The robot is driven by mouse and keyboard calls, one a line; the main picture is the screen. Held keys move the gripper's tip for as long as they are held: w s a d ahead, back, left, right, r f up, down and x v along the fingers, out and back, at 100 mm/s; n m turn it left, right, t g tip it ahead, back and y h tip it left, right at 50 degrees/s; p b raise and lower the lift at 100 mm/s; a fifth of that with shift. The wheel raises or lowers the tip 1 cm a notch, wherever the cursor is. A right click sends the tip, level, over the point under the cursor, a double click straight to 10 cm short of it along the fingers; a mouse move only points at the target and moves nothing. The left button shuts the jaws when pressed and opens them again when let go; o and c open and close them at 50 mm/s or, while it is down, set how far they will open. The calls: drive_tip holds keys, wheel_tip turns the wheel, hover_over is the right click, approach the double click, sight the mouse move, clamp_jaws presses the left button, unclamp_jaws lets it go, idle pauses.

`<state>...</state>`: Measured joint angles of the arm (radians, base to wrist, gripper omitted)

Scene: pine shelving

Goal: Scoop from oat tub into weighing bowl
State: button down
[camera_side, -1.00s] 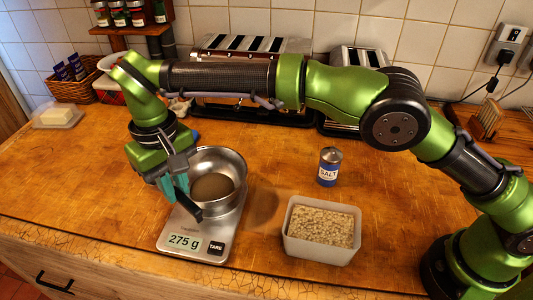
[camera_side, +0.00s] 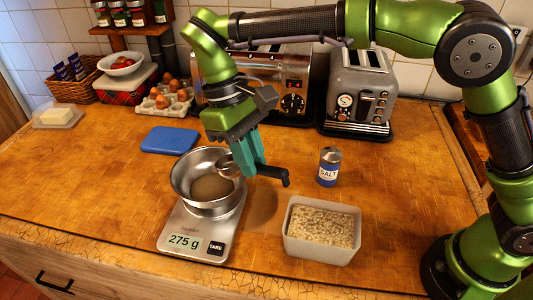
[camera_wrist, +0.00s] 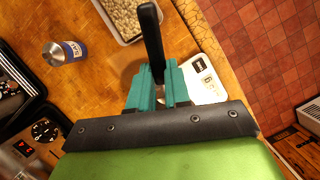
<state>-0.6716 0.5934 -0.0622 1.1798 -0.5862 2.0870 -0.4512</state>
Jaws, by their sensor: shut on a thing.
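My gripper (camera_side: 252,160), with teal fingers, is shut on the black handle (camera_side: 273,174) of a scoop. The scoop's metal head (camera_side: 228,166) is over the right part of the steel weighing bowl (camera_side: 181,187); what it holds cannot be made out. The bowl stands on a scale (camera_side: 200,238) reading 275 g and has a brownish patch inside. The white oat tub (camera_side: 318,254), filled with pale oats, stands to the right of the scale. In the wrist view the handle (camera_wrist: 151,45) sticks up between the fingers (camera_wrist: 158,90), and the tub (camera_wrist: 127,38) is partly cut off.
A salt tin (camera_side: 328,167) stands behind the tub. A blue lid (camera_side: 169,140) lies behind the bowl. The front left counter is clear.

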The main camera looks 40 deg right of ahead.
drive_tip(key=s+d+n+g+h, duration=0.2)
drive_tip(key=s+d+n+h, duration=0.2)
drive_tip(key=s+d, duration=0.6)
drive_tip(key=shift+w+a+f, duration=0.1)
drive_tip(key=shift+f, duration=5.2)
wheel_tip(320, 180, up, 8)
drive_tip(key=shift+r, duration=0.15)
